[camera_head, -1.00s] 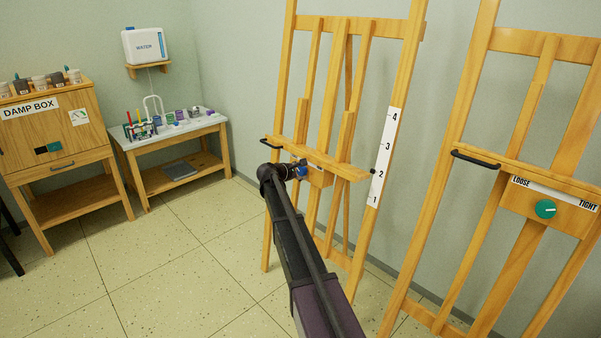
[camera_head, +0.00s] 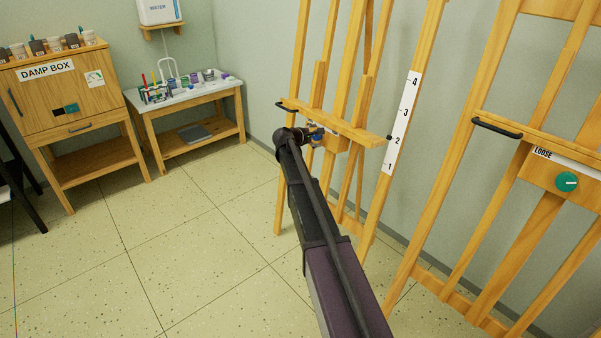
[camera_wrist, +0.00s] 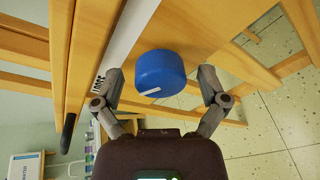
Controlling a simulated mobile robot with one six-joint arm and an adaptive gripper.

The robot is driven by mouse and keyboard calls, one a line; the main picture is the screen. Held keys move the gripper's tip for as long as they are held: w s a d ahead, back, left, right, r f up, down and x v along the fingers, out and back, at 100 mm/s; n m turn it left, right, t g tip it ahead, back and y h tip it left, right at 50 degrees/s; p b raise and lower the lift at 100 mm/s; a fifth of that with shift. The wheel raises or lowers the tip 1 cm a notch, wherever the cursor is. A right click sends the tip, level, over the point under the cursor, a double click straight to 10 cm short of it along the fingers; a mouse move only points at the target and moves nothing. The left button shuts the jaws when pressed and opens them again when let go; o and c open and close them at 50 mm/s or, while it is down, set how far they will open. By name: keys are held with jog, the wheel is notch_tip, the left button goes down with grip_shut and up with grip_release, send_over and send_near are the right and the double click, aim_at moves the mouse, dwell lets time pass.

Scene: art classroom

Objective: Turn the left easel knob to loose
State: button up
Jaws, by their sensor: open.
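The left easel (camera_head: 357,131) is wooden and stands by the wall. Its blue round knob (camera_wrist: 160,73) shows large in the wrist view, with a white mark near its edge towards the lower left. A white label strip (camera_wrist: 124,30) runs beside the knob; its lettering at the lower end is partly hidden by a finger. My gripper (camera_wrist: 160,78) is open, one finger on either side of the knob, with gaps showing on both sides. In the head view, my gripper (camera_head: 313,133) is at the easel's ledge and mostly hides the knob.
The right easel (camera_head: 545,150) has a green knob (camera_head: 567,182) and a label reading LOOSE. A damp box (camera_head: 75,90) and a table (camera_head: 195,95) with art supplies stand at the left. A black handle (camera_head: 497,128) sticks out from the right easel. The tiled floor is open.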

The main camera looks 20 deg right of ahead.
jog(key=m+t+b, duration=0.1)
jog(key=m, duration=0.3)
jog(key=shift+m, duration=0.4)
jog(key=shift+m+t+h+b, duration=0.5)
jog(key=shift+m+b, duration=0.5)
jog(key=shift+m, duration=1.6)
jog(key=shift+m+h+b, duration=0.6)
jog(key=shift+m+b, duration=0.2)
jog(key=shift+m, duration=2)
jog(key=shift+s+m+g+h+b, duration=0.15)
jog(key=shift+m+h+b, duration=0.2)
jog(key=shift+m, duration=1.25)
jog(key=shift+w+m+g+h+b, duration=0.15)
jog(key=shift+m+h+b, duration=0.2)
jog(key=shift+m, duration=1.25)
jog(key=s+p+v, duration=0.1)
jog(key=v, duration=1.3)
jog(key=s+a+r+n+g+y+p, duration=0.2)
jog(key=s+y+p, duration=0.2)
jog(key=s+p, duration=0.5)
jog(key=s+a+r+n+g+y+p, duration=0.2)
jog(key=s+r+g+y+p, duration=0.1)
jog(key=s+p, duration=0.6)
jog(key=shift+s+g+y, duration=0.3)
jog(key=shift+s+y, duration=0.6)
jog(key=shift+s, duration=0.05)
jog(key=shift+f, duration=0.1)
